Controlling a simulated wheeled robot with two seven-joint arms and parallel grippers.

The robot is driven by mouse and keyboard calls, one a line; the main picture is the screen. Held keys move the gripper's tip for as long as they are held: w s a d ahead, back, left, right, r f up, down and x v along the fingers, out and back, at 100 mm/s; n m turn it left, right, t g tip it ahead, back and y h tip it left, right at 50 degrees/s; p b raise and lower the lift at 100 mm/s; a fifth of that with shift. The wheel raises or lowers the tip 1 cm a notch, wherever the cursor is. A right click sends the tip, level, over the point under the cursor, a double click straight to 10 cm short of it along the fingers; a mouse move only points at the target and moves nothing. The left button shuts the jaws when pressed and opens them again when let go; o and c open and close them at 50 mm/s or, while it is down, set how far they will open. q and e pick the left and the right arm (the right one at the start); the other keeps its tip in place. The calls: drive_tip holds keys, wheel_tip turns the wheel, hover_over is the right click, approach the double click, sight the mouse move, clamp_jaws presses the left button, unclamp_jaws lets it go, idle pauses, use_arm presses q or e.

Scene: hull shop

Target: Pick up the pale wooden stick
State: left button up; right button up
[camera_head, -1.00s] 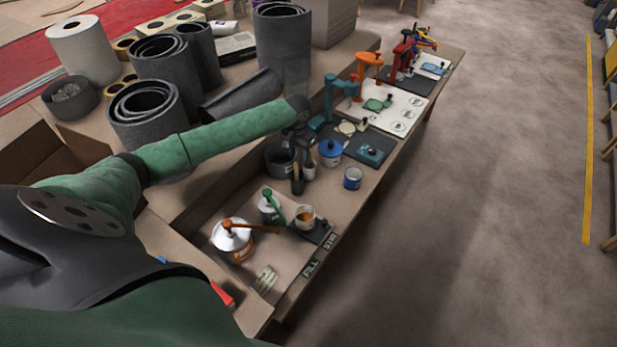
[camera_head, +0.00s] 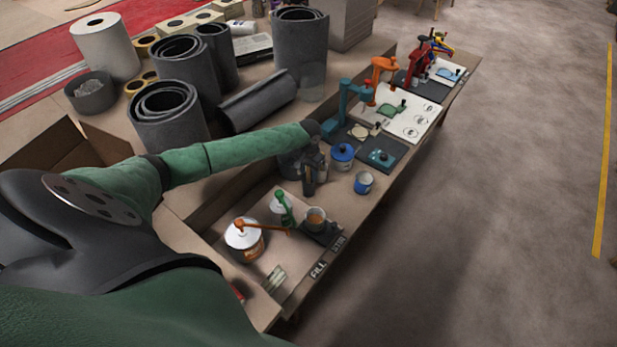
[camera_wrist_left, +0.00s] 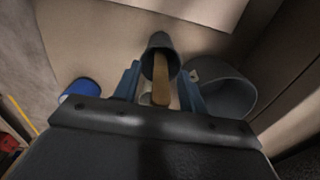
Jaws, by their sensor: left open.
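The wooden stick (camera_wrist_left: 160,82) shows in the left wrist view. It stands out of a small dark grey cup (camera_wrist_left: 161,45), with its near end toward my wrist. My left gripper (camera_wrist_left: 159,70) is open, with one blue finger on each side of the stick; I cannot tell whether either touches it. In the head view my left gripper (camera_head: 311,172) is over the bench among the pots, and it hides most of the cup and stick there. My right gripper is not in view.
A larger grey pot (camera_wrist_left: 222,88) stands close beside the cup. A blue-lidded tin (camera_head: 342,157) and a small blue-and-white tin (camera_head: 363,183) stand to the right. Orange-pump and green-pump cans are nearer (camera_head: 244,240). Grey rolls (camera_head: 300,55) stand behind.

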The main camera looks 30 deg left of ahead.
use_arm(q)
drive_tip(key=shift+f, duration=0.25)
drive_tip(key=shift+c, duration=0.4)
clamp_jaws()
